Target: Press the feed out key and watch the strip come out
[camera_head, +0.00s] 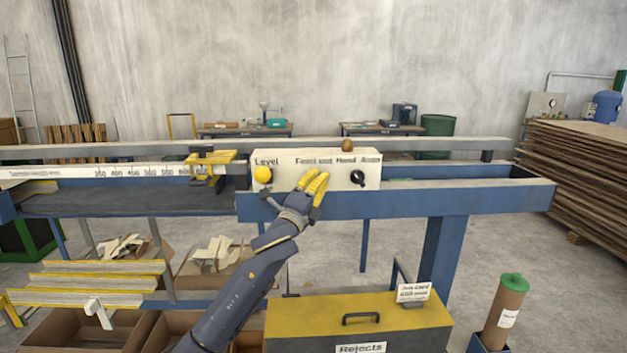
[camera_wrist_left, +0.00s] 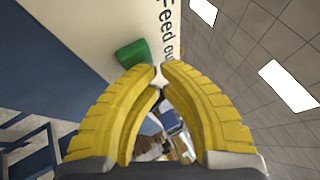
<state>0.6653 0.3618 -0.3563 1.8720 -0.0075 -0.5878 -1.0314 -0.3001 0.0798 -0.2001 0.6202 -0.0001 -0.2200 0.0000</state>
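The control box (camera_head: 285,160) is cream, with the words Level, Feed out and Hand/Auto along its top. A yellow button (camera_head: 262,174) is at its left and a black selector knob (camera_head: 357,177) at its right. My left gripper (camera_head: 318,177) is in front of the box's middle and hides the key there in the head view. In the left wrist view the green feed out key (camera_wrist_left: 132,53) stands just beyond the yellow fingertips (camera_wrist_left: 160,72). The fingertips are close together with nothing seen between them. Whether they touch the key I cannot tell. My right gripper is not in view.
The blue machine frame (camera_head: 490,193) runs across the middle, with a length scale (camera_head: 100,172) and a yellow stop (camera_head: 210,165) at left. A yellow-topped rejects box (camera_head: 300,315) stands below. Stacked boards (camera_head: 585,170) are at right. No strip is clearly seen coming out.

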